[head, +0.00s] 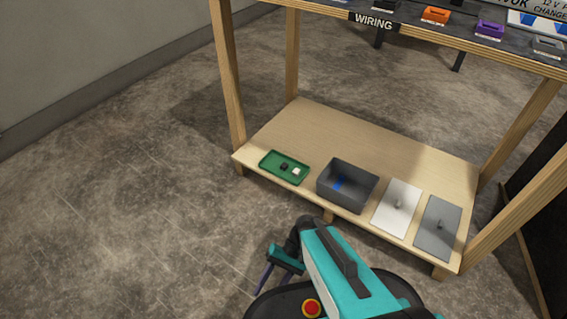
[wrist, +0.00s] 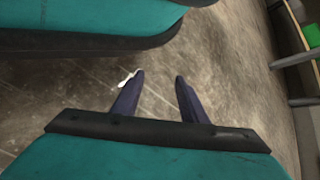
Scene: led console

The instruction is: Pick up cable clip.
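My gripper (head: 273,279) hangs low over the floor, in front of the shelf. In the wrist view its two dark fingers (wrist: 160,77) are apart with only floor between them. A small white piece (wrist: 127,78) shows beside the left fingertip, apparently on the floor; I cannot tell whether it is the cable clip. On the lower shelf, a green tray (head: 266,163) holds a small black piece (head: 284,167) and a small white piece (head: 296,171), both too small to identify for sure.
A dark grey bin (head: 357,198) with something blue (head: 338,184) inside stands right of the tray. A white panel (head: 391,218) and a grey panel (head: 432,237), each with a knob, lie further right. Wooden posts (head: 228,75) frame the shelf. Floor on the left is clear.

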